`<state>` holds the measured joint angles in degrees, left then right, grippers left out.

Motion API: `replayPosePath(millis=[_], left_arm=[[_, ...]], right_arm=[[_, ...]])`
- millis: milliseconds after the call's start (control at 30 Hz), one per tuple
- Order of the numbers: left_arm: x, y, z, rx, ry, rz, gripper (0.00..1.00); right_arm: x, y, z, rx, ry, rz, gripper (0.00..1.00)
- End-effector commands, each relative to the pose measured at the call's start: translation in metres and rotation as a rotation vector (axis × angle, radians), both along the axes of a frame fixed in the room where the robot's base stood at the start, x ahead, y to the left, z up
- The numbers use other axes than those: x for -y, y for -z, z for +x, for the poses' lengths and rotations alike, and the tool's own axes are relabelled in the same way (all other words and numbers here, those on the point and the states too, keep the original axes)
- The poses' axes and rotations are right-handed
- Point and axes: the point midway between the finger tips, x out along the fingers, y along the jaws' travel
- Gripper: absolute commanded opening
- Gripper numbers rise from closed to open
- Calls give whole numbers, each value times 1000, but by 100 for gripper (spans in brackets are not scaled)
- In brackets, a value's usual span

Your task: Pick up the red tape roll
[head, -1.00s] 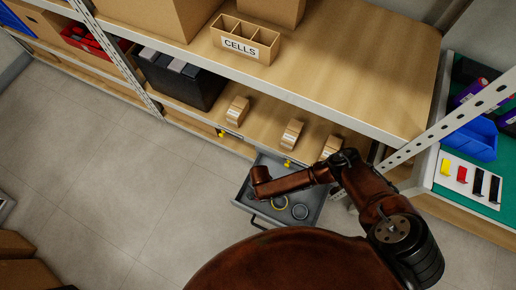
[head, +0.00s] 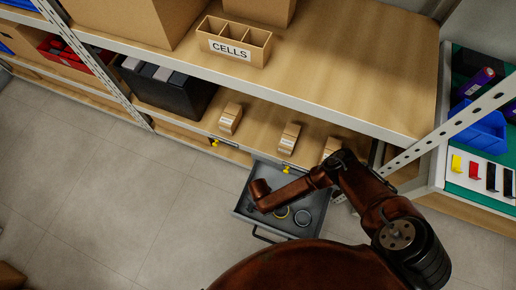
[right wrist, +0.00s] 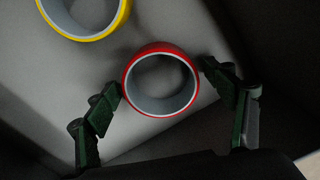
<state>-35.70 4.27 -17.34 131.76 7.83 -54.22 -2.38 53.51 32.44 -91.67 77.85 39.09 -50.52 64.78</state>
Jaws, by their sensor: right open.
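The red tape roll (right wrist: 161,108) lies in the open grey drawer, with its grey inner core visible from above in the right wrist view. My right gripper (right wrist: 161,82) is open, with one finger on each side of the red roll. The left finger is close to its rim; I cannot tell whether either finger touches it. In the head view my right arm reaches down into the drawer (head: 310,231) and hides the red roll. My left gripper is not in view.
A yellow tape roll (right wrist: 84,36) lies beside the red one, and a dark roll (head: 302,217) is further right in the drawer. The shelf above holds small cardboard boxes (head: 289,139). A perforated upright (head: 440,136) stands right of the drawer.

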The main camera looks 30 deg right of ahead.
Motion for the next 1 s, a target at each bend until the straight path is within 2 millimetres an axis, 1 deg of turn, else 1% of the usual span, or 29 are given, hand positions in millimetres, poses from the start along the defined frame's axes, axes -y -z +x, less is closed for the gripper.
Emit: replayPosePath(millis=[33, 67, 667, 867, 1000], left_arm=[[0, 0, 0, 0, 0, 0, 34], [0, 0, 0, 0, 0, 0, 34], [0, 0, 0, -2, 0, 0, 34], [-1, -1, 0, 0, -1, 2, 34], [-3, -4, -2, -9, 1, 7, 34]], right_arm=[[0, 0, 0, 0, 0, 0, 74], [0, 0, 0, 0, 0, 0, 72], [0, 0, 0, -1, 0, 0, 32], [0, 0, 0, -1, 0, 0, 32], [0, -3, 0, 0, 0, 0, 31]])
